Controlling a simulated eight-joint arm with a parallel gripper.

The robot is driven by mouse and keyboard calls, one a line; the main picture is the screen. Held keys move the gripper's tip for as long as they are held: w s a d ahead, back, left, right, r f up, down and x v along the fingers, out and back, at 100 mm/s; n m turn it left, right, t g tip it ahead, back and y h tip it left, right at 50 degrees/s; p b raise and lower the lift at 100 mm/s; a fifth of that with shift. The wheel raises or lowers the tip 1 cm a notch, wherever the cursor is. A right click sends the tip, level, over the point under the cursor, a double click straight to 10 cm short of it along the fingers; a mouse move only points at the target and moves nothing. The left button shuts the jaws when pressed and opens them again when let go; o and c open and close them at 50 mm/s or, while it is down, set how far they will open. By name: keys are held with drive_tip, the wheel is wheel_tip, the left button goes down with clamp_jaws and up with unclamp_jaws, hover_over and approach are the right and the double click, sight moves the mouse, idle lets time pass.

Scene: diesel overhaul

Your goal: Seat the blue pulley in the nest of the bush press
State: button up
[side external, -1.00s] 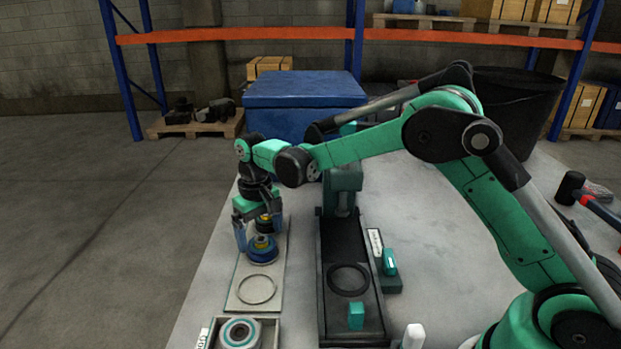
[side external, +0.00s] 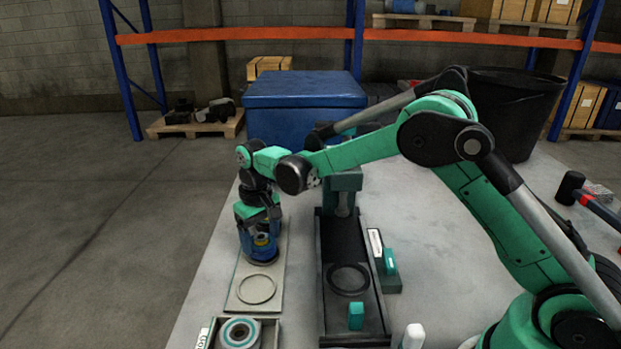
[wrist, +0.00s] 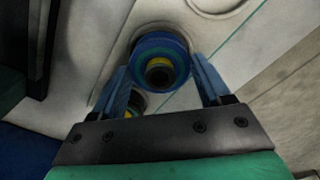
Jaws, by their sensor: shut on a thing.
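The blue pulley (side external: 262,254) has a yellow and dark hub and stands near the far end of a pale board. My gripper (side external: 258,232) is over it, pointing down. In the wrist view the pulley (wrist: 160,58) is between the two blue fingers of my gripper (wrist: 159,75), which is shut on it. I cannot tell whether the pulley is clear of the board. The bush press (side external: 324,265) stands to the right, with a dark bed and a green head at the back. Its nest (side external: 349,279), a dark ring on the bed, looks empty.
The pale board (side external: 240,304) has an empty ring outline nearer the camera. A box holding a grey pulley (side external: 240,333) is in front. A second yellow-centred part (wrist: 134,104) shows behind the pulley. Green blocks (side external: 356,316) (side external: 390,261) are on and beside the press.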

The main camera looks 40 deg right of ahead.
drive_tip(key=shift+r, duration=2)
drive_tip(key=shift+s+d+r, duration=0.15)
drive_tip(key=shift+s+r, duration=0.1)
drive_tip(key=s+d+r, duration=0.2)
drive_tip(key=s, duration=0.6)
drive_tip(key=s+d+r, duration=0.3)
drive_tip(key=s, duration=0.5)
drive_tip(key=shift+s+a+f, duration=0.1)
drive_tip(key=shift+s+f, duration=0.05)
drive_tip(key=shift+f, duration=3.05)
drive_tip(key=shift+f, duration=0.4)
drive_tip(key=shift+f, duration=0.35)
drive_tip(key=shift+f, duration=0.1)
